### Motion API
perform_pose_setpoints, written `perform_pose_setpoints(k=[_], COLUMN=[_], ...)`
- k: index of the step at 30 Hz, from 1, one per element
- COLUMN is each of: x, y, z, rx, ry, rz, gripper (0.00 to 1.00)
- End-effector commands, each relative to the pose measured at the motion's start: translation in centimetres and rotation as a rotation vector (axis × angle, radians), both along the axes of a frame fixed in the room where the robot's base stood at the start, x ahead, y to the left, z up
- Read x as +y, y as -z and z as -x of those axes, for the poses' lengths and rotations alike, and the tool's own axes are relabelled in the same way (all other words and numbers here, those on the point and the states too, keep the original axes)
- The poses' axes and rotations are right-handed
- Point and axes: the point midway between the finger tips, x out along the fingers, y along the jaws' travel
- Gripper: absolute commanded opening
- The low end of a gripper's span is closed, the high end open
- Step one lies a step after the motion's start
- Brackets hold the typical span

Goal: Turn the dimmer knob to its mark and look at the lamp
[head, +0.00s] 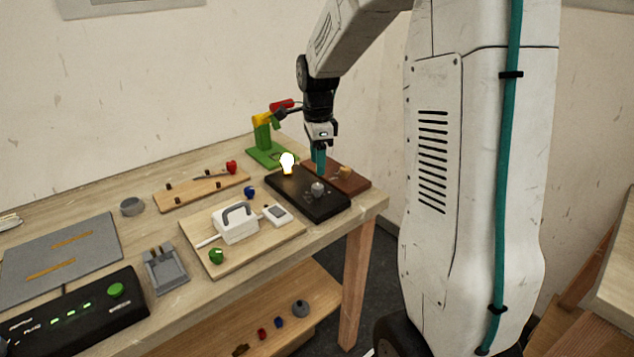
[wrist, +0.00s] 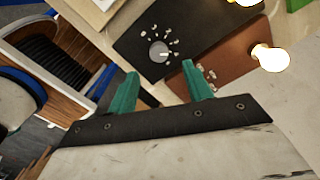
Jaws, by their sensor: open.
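The dimmer knob (head: 318,188) is a small grey round knob on the black panel (head: 285,187). In the wrist view the knob (wrist: 158,52) has a light pointer line and pale marks around it; which mark is the target I cannot tell. The lamp bulb (head: 288,162) glows bright at the panel's far left end; its lower edge shows at the top of the wrist view (wrist: 246,2). My gripper (head: 319,168) has teal fingers pointing down behind the knob in the head view. In the wrist view my gripper (wrist: 160,69) is open and empty, apart from the knob.
A brown board (head: 357,181) with a tan piece lies beside the panel; a bright bulb (wrist: 270,57) shows by it in the wrist view. A green stand (head: 265,150) is behind. A wooden board (head: 275,238) with a white box and grey handle (head: 236,225) lies in front.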

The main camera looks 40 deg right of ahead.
Motion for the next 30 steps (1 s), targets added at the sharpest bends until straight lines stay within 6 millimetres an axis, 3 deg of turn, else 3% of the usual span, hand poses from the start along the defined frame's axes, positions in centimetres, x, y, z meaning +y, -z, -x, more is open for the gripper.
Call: perform_pose_setpoints(k=[12,24,29,30], x=[0.1,0.1,0.1,0.1], y=[6.2,7.1,7.0,7.0], z=[0.1,0.1,0.1,0.1], rx=[0.004,0.001,0.001,0.001], ry=[-0.003,-0.004,-0.004,-0.004], rz=[-0.002,0.000,0.000,0.000], gripper=[0.50,0.50,0.06,0.06])
